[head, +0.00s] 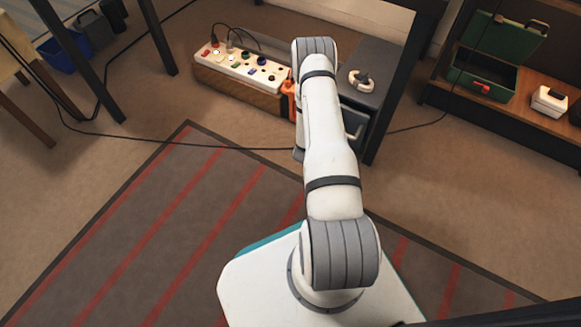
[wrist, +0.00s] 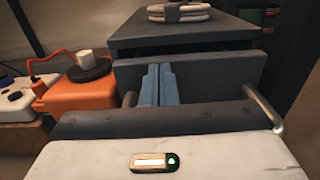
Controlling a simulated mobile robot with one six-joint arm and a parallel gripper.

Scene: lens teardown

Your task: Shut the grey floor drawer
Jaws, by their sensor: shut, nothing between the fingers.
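The grey floor drawer has a flat dark grey front (wrist: 215,70), seen in the wrist view below the top of its cabinet (wrist: 200,33). A dark gap shows between the cabinet top and the drawer front, so it appears to stand a little open. The two ends of its metal handle (wrist: 277,117) show at the sides; the middle is hidden behind my wrist. My gripper (wrist: 160,72) is shut and empty, its blue-grey fingers close in front of the drawer front; I cannot tell if they touch. In the head view my arm hides the gripper and part of the cabinet (head: 375,75).
An orange box (wrist: 85,95) with a white cup stands left of the drawer. A white power strip (head: 240,65) lies on a wooden block further left. A coiled item (head: 361,79) rests on the cabinet. A black cable (head: 200,142) crosses the floor and striped rug (head: 130,220).

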